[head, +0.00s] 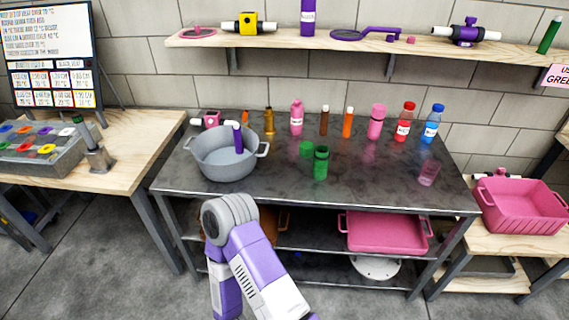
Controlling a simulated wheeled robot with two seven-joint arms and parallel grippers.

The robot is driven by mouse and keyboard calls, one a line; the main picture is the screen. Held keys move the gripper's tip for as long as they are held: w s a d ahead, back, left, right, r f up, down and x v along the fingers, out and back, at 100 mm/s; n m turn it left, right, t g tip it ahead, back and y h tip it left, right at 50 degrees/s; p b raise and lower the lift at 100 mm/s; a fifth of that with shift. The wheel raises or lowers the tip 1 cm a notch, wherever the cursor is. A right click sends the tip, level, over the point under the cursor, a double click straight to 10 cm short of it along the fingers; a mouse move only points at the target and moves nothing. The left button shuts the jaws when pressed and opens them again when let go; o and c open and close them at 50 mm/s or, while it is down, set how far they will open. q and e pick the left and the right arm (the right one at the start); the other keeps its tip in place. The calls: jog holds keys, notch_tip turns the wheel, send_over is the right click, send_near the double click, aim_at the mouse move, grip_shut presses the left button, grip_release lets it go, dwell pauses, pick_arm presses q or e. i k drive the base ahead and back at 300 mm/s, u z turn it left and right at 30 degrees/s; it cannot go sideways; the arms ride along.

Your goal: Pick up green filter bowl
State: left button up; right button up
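A green cylindrical vessel (321,162), which looks like the green filter bowl, stands upright on the dark metal table (400,187). A short green cap-like piece (306,149) sits just behind it to the left, close to it. One purple and white arm of mine reaches up in front of the table, its grey joint left of the green vessel and nearer the camera. Neither of my grippers shows, so I cannot see whether either holds anything.
A grey pot (222,160) holding a purple filter stands on the table's left. Several bottles line the back, including a red-capped one (405,121) and a blue-capped one (433,124). The table's front middle is clear. A wooden shelf (360,44) hangs behind.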

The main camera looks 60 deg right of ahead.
aim_at(321, 154)
jog(key=i, duration=1.25)
jog(key=z, duration=1.7)
